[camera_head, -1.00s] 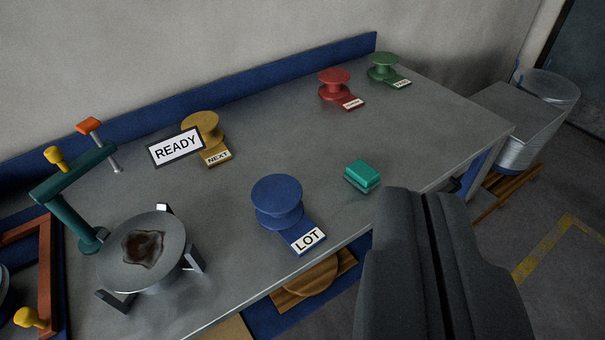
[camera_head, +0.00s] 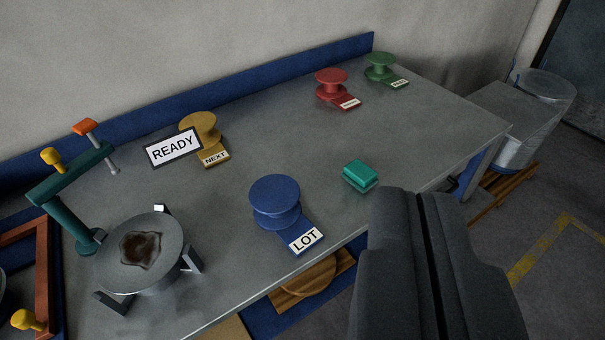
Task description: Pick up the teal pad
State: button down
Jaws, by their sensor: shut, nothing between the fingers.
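The teal pad (camera_head: 360,175) is a small block with a darker lower layer. It lies on the grey table (camera_head: 300,150) near its front edge, right of the blue spool. My gripper (camera_head: 428,195) shows as two dark grey fingers at the lower right, side by side with only a thin dark gap. It is shut and empty. In the picture its tips are just below and right of the teal pad, apart from it. How high they are above the table edge I cannot tell.
A blue spool-shaped stand (camera_head: 275,200) with a LOT label is left of the pad. Yellow (camera_head: 201,125), red (camera_head: 331,82) and green (camera_head: 380,65) stands are farther back. A round grey plate on legs (camera_head: 138,250) and a teal clamp (camera_head: 70,195) are left. The table's right part is clear.

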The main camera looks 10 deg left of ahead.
aim_at(360, 176)
jog(key=k, duration=1.1)
jog(key=z, duration=0.85)
jog(key=i, duration=1.7)
jog(key=u, duration=0.35)
jog(key=i, duration=1.05)
jog(key=u, duration=0.8)
jog(key=k, duration=0.7)
jog(key=u, duration=0.4)
jog(key=i, duration=0.15)
jog(key=z, duration=0.25)
